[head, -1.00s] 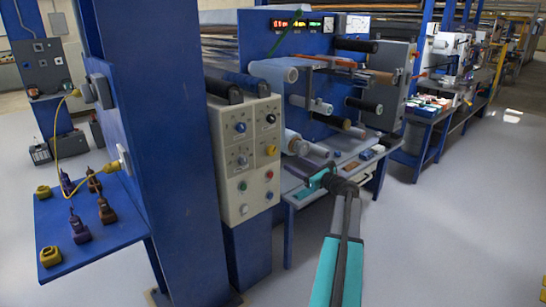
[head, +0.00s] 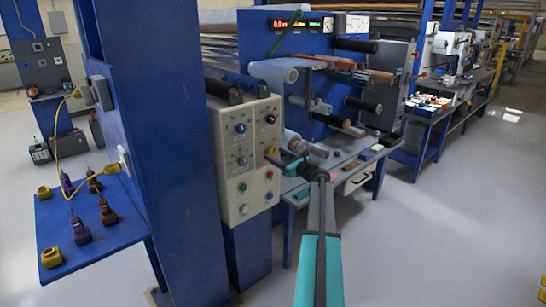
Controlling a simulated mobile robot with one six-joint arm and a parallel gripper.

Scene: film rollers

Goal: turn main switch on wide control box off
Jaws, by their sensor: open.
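The wide cream control box (head: 254,180) is mounted on a blue post left of the middle in the head view. Contact cannot be told.
A blue roller machine (head: 300,45) with several rollers and a worktable (head: 345,165) stands behind my arm. A blue pillar (head: 165,130) and a shelf with yellow and dark plugs (head: 48,210) are on the left. The grey floor (head: 440,240) at right is free.

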